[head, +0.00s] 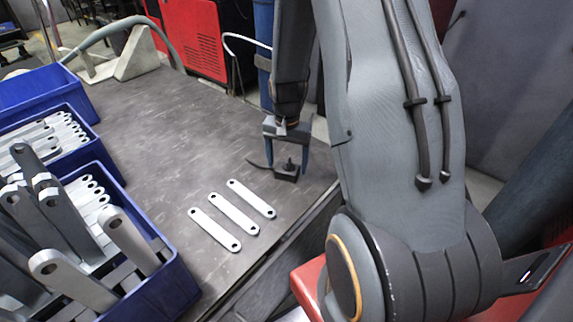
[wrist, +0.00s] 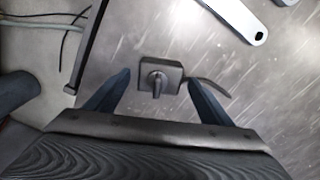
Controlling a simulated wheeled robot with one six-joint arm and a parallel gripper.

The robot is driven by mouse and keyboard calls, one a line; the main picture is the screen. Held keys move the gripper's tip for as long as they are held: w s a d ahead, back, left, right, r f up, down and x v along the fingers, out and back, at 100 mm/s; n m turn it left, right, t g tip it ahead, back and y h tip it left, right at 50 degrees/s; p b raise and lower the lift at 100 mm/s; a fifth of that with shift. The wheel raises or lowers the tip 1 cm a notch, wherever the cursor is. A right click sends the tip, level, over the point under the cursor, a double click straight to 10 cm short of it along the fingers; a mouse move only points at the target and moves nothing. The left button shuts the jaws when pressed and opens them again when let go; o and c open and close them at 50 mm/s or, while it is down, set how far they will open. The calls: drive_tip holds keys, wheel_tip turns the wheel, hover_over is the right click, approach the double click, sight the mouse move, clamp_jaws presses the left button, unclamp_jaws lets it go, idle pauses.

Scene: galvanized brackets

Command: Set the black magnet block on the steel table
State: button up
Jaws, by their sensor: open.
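The black magnet block (head: 286,172) sits on the grey steel table (head: 150,110) near its right edge, with a small knob on top and a thin dark cable or strap at its side. In the wrist view the block (wrist: 160,74) lies between the two spread fingers, with a gap on each side. My gripper (head: 289,160) is over the block, fingers pointing down; it also shows in the wrist view (wrist: 158,88). It is open and holds nothing. Whether the fingertips touch the table cannot be told.
Several flat galvanized brackets (head: 233,214) lie left of the block. Blue crates (head: 165,290) full of brackets stand along the table's left side. The table's edge (wrist: 90,45) is close to the block. The middle and back of the table are mostly clear.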

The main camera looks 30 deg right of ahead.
wheel_tip(320, 180, up, 10)
drive_tip(key=shift+f+b, duration=0.1)
drive_tip(key=shift+b, duration=0.55)
drive_tip(key=s+a+r+n, duration=0.4)
drive_tip(key=s+a+n, duration=0.5)
drive_tip(key=s+a, duration=0.5)
drive_tip(key=shift+s+n, duration=0.3)
drive_tip(key=shift+s, duration=0.05)
drive_tip(key=shift+r, duration=0.1)
